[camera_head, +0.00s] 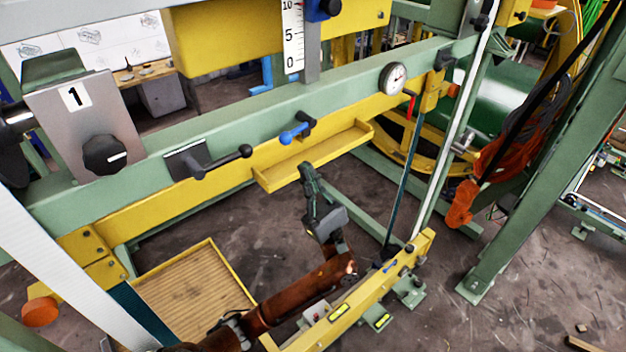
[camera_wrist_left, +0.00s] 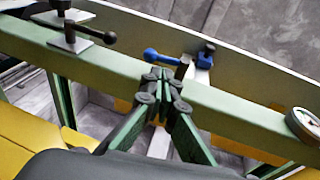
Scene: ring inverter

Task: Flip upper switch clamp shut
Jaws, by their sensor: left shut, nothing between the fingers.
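A green horizontal beam (camera_head: 240,119) carries a blue-handled clamp (camera_head: 297,131) near its middle. The clamp's blue handle points to the lower left in the head view. It also shows in the left wrist view (camera_wrist_left: 162,57), just beyond my fingertips. Left of it, a black lever with a ball end (camera_head: 222,162) sits on a plate and also shows in the left wrist view (camera_wrist_left: 90,35). I cannot tell which one is the upper switch clamp. My left gripper (camera_head: 306,172) is shut and empty, below the blue handle in the picture. It also shows in the left wrist view (camera_wrist_left: 163,78).
A yellow tray (camera_head: 316,160) hangs along the beam close to my left gripper. A round gauge (camera_head: 394,77) is to the right. A grey plate marked 1 with a black knob (camera_head: 105,155) stands at left. A vertical scale (camera_head: 293,40) rises behind.

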